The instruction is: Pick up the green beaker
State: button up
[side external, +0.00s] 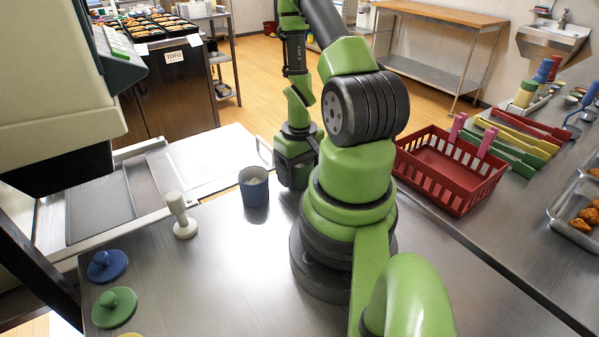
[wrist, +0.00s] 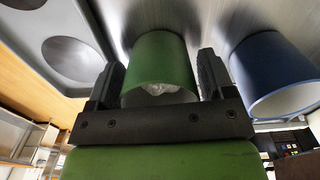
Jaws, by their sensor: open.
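The green beaker (wrist: 160,58) stands between the two fingers of my gripper (wrist: 160,65) in the wrist view, with something pale inside its mouth. My gripper is open, with one finger on each side of the beaker; a narrow gap shows on the left, and I cannot tell whether the right finger touches. In the side view my gripper (side external: 296,165) is low over the steel counter, and the green beaker is hidden behind my arm and gripper.
A blue beaker (side external: 254,190) stands just left of my gripper; in the wrist view it is to the right (wrist: 270,70). A white stamp-like tool (side external: 181,215) stands further left. A red basket (side external: 450,170) is to the right. Counter (side external: 235,270) in front is clear.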

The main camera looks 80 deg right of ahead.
jog(key=c, duration=0.7)
jog(key=shift+r, duration=0.1)
